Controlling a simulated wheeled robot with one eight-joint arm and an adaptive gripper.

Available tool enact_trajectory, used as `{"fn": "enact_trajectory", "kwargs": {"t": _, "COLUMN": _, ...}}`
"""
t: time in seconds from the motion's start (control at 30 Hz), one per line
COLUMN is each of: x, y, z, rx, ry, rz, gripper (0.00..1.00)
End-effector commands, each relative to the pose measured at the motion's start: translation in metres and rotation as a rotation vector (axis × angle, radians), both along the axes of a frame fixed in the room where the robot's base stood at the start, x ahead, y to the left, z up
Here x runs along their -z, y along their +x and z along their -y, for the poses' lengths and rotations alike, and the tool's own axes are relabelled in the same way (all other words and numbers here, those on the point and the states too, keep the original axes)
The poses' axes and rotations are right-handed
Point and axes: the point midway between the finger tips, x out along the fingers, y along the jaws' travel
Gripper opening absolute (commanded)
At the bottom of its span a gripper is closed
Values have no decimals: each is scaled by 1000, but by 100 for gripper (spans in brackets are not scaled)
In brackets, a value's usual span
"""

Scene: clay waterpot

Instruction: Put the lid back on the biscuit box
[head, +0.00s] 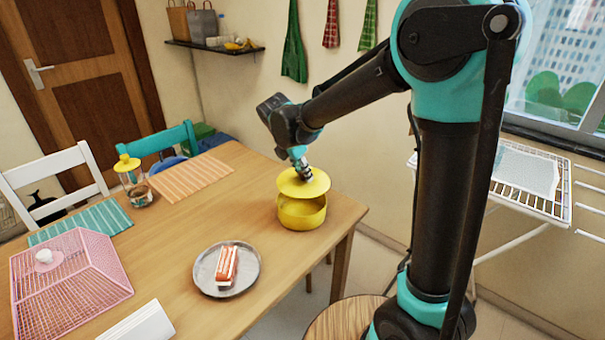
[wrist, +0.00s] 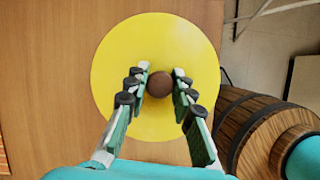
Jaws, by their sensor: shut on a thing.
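The yellow round biscuit box (head: 301,214) stands on the wooden table near its right corner. The flat yellow lid (head: 318,186) is held just above the box and looks roughly level; a gap shows between them at the front. My gripper (head: 304,171) is above the lid, its fingers shut on the lid's brown knob. In the wrist view the lid (wrist: 112,75) fills the middle, with the gripper (wrist: 159,85) closed around the round knob (wrist: 159,84). The lid hides the box in that view, so I cannot tell how well they line up.
A metal plate (head: 252,278) with a red-and-white packet (head: 227,265) lies left of the box. A pink mesh cover (head: 70,290), striped mats (head: 192,178) and a yellow-topped jar (head: 128,170) are farther left. A wooden barrel (wrist: 250,125) stands beside the table.

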Motion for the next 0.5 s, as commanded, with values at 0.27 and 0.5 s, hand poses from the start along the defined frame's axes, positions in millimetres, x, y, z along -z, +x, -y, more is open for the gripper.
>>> {"fn": "enact_trajectory", "kwargs": {"t": 0.27, "x": 9, "y": -4, "z": -5, "rx": -53, "ry": 0, "rz": 0, "gripper": 0}}
{"fn": "enact_trajectory", "kwargs": {"t": 0.5, "x": 30, "y": -4, "z": -4, "rx": -51, "ry": 0, "rz": -1, "gripper": 0}}
